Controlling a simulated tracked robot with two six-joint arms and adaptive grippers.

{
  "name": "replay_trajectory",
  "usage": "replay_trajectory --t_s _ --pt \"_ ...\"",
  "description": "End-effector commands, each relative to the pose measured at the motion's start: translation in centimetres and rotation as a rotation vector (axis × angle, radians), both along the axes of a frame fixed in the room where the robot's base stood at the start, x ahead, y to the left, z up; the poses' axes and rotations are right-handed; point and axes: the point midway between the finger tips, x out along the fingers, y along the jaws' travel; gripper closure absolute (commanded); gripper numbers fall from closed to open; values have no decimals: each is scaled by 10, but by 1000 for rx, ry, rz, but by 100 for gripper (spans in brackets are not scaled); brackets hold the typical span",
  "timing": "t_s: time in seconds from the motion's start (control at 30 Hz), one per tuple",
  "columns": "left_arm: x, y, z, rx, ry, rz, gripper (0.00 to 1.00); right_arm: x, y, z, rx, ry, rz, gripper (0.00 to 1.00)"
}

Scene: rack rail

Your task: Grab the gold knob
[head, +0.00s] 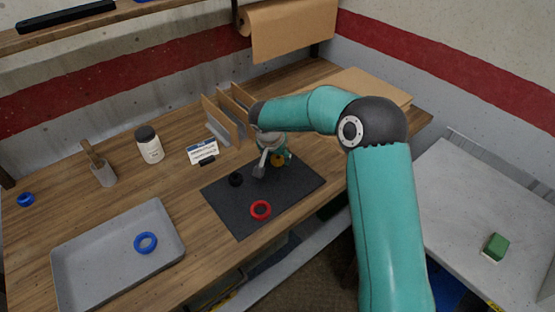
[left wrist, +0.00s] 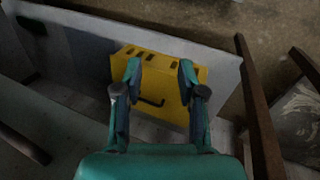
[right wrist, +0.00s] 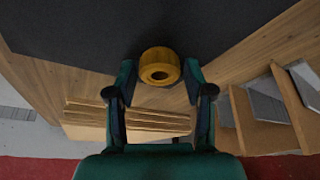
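The gold knob (head: 278,160) is a short ring-like piece on the black mat (head: 238,214), near its back edge, partly covered by my right gripper. In the right wrist view the knob (right wrist: 160,66) shows its round hole and lies between and slightly beyond the two fingertips. My right gripper (head: 270,164) is open just above the knob; in its wrist view (right wrist: 160,78) gaps show on both sides. My left gripper (left wrist: 159,75) is open and empty in the left wrist view, in front of a yellow box; it does not show in the head view.
On the mat are a red ring (head: 260,210) and a black ring (head: 235,179). A grey tray (head: 83,279) holds a blue ring (head: 145,242). Upright dividers (head: 222,120) stand behind the mat, with brown boards (head: 372,84) at the back right. The yellow box (left wrist: 158,85) stands low down.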

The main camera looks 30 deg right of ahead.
Motion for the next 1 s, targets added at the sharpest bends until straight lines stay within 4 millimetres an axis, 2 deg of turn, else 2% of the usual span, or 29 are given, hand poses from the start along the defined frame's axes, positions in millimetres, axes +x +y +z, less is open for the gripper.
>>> replay_trajectory --t_s 0.03,0.23,0.67,0.87,1.0 --pt "0 0 0 0 0 0 60 0 0 0 0 0 0 61" --pt "0 0 0 0 0 0 60 0 0 0 0 0 0 93" --pt "0 0 -1 0 0 0 60 1 0 8 -1 -3 -1 93" --pt "0 0 -4 0 0 0 60 1 0 32 0 -5 -2 93" --pt "0 0 -7 0 0 0 60 1 0 63 0 -8 0 93"
